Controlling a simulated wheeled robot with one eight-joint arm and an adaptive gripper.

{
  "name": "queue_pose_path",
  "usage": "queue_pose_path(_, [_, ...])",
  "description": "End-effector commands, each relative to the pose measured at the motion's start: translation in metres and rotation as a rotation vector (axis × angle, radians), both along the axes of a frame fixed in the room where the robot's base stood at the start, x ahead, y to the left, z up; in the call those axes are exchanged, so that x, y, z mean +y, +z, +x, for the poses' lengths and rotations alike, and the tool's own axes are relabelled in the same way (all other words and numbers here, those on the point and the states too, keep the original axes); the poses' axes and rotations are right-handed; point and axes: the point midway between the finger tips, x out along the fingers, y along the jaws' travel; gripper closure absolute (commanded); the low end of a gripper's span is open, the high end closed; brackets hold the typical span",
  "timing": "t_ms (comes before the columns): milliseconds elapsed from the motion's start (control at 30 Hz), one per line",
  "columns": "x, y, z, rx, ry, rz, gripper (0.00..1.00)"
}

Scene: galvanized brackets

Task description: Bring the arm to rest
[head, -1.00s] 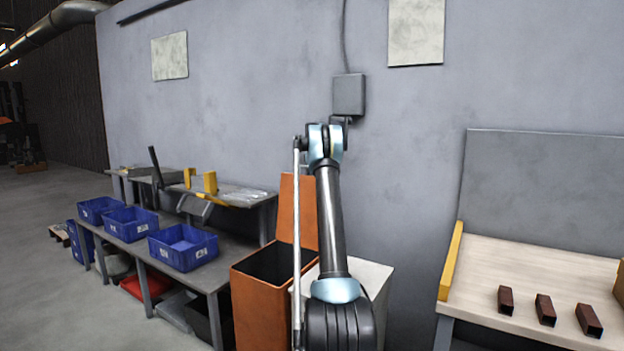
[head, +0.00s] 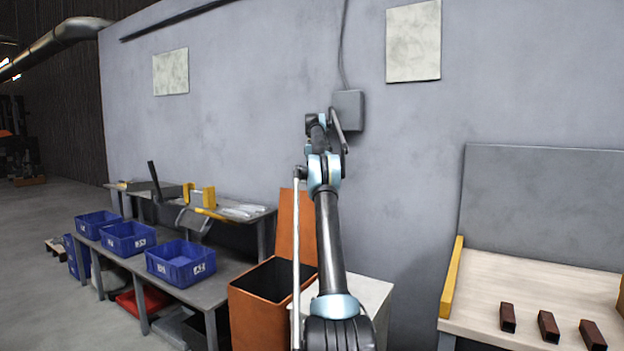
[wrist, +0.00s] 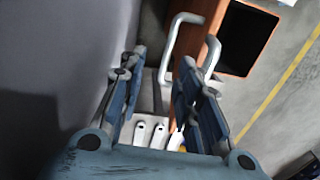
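My arm reaches upward in the middle of the head view, in front of the grey wall. Its far end is beside the grey wall box (head: 348,110). My gripper (wrist: 162,62) shows in the wrist view with its two blue-grey fingers spread apart. Nothing is between the fingers; they hang in the air over the scene below. In the head view the gripper end is small and foreshortened, so its fingers are hard to make out.
An orange bin (head: 262,312) with a raised back panel stands beside a white cabinet (head: 372,290). Left is a grey bench with blue crates (head: 180,263). Right is a pale worktop (head: 490,270) with three brown blocks (head: 549,326). The wrist view shows a pale bent handle (wrist: 172,45).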

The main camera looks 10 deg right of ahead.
Motion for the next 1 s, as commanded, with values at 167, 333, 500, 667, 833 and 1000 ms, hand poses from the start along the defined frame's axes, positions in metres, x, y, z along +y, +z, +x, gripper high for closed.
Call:
queue_pose_path(167, [0.0,0.005,0.0,0.0,0.0,0.0,0.69])
queue_pose_path(333, [0.0,0.006,0.0,0.0,0.0,0.0,0.69])
queue_pose_path(500, [0.0,0.006,0.0,0.0,0.0,0.0,0.69])
queue_pose_path(667, [0.002,0.01,-0.003,0.0,-0.005,-0.001,0.69])
queue_pose_path(833, [0.01,0.026,-0.015,-0.009,-0.029,-0.006,0.69])
queue_pose_path(1000, [0.024,0.048,-0.036,-0.019,-0.071,-0.012,0.69])
